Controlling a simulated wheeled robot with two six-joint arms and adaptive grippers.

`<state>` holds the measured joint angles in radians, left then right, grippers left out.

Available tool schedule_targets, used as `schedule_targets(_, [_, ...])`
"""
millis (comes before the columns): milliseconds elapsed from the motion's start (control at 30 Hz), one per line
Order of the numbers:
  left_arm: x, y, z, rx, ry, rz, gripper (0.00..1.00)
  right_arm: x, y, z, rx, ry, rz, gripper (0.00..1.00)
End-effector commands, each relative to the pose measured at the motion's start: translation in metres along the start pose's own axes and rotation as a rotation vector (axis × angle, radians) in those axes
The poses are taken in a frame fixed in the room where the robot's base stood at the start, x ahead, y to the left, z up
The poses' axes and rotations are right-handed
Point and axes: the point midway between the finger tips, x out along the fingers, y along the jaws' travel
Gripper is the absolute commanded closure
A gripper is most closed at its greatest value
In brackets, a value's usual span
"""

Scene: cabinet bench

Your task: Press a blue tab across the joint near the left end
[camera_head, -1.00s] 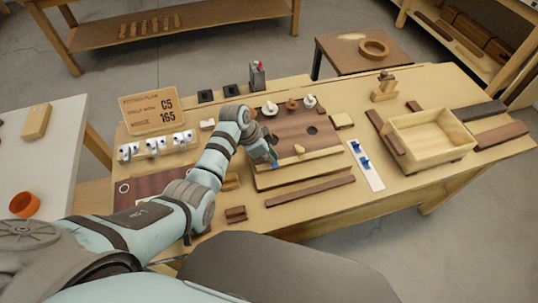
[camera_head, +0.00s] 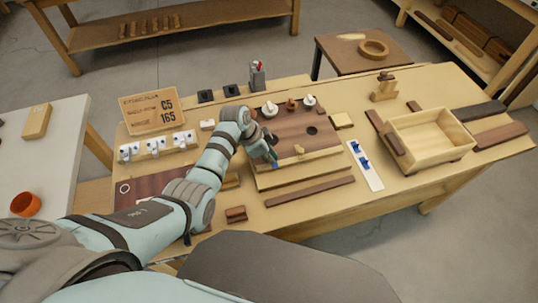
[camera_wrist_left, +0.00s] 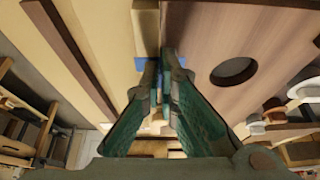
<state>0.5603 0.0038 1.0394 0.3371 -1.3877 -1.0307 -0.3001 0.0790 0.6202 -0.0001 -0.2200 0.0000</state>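The brown panel (camera_head: 325,140) lies on the bench with a pale wood strip (camera_head: 315,165) along its near edge; the joint runs between them. My left gripper (camera_head: 273,159) is over this joint near the left end, fingers pointing down. In the left wrist view the gripper (camera_wrist_left: 166,56) is closed on a blue tab (camera_wrist_left: 139,65), whose blue shows on both sides of the fingertips, over pale wood and the brown panel (camera_wrist_left: 235,35). Whether the tab is fully seated is hidden. Two more blue tabs (camera_head: 365,162) sit on a white strip (camera_head: 373,179). My right gripper is out of view.
Knobs and pegs (camera_head: 309,101) stand at the panel's far side. An open wooden box (camera_head: 458,150) stands at right. A dark wood strip (camera_head: 310,191) lies in front.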

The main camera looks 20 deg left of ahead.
Motion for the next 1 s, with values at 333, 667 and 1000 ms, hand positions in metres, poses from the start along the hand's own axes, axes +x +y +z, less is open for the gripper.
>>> schedule_targets(333, [0.0012, 0.0010, 0.0014, -0.001, -0.003, 0.003, 0.73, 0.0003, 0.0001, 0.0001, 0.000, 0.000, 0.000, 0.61])
schedule_targets(667, [0.0005, 0.0002, 0.0005, 0.000, -0.001, 0.000, 0.59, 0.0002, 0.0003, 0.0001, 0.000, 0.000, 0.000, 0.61])
schedule_targets(1000, [-0.0005, -0.0001, -0.0001, 0.000, 0.000, 0.000, 0.54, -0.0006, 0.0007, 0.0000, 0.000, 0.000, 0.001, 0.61])
